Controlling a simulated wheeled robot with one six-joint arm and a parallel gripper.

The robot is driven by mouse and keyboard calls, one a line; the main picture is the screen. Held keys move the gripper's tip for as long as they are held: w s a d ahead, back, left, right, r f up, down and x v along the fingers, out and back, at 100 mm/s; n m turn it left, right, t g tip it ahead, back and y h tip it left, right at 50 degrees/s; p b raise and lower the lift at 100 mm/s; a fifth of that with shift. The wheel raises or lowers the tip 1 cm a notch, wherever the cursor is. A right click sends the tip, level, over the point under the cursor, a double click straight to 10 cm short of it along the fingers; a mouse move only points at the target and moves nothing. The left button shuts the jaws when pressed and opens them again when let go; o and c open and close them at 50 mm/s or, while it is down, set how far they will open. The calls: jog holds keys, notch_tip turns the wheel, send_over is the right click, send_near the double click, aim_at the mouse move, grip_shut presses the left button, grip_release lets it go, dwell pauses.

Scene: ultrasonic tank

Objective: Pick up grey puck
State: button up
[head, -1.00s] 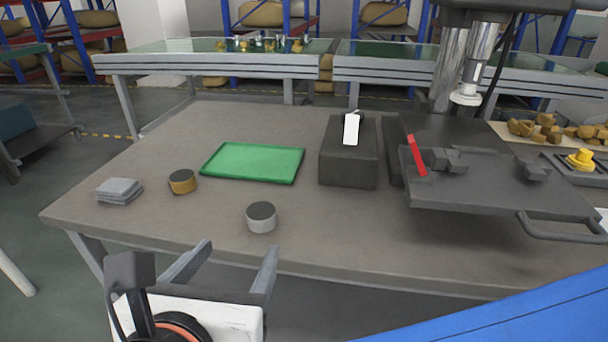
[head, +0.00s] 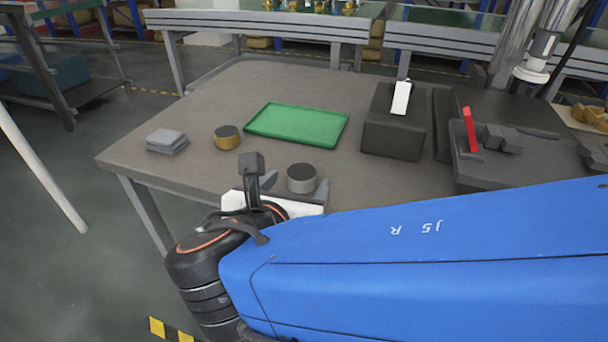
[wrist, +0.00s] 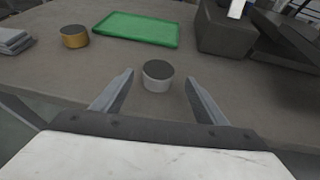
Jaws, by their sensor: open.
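The grey puck (head: 301,178), a short light-grey cylinder with a dark top, stands upright on the table (head: 250,85) near its front edge. My gripper (head: 297,192) is just in front of it in the head view, partly hidden by my own arm and wrist. In the wrist view the grey puck (wrist: 158,76) sits ahead, between the lines of the two fingers of my gripper (wrist: 158,88). The fingers are spread wide apart, with a gap to the puck on both sides. Nothing is held.
A brass-coloured puck (head: 227,137) and a stack of grey pads (head: 167,141) stand to the left. A green tray (head: 297,125) lies behind the grey puck. A dark box (head: 392,135) and a dark machine with a red lever (head: 470,129) stand to the right.

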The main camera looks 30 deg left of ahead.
aim_at(299, 177)
jog(key=shift+x, duration=2.6)
jog(key=shift+a+r, duration=0.1)
jog(key=shift+a, duration=0.05)
jog(key=c, duration=1.3)
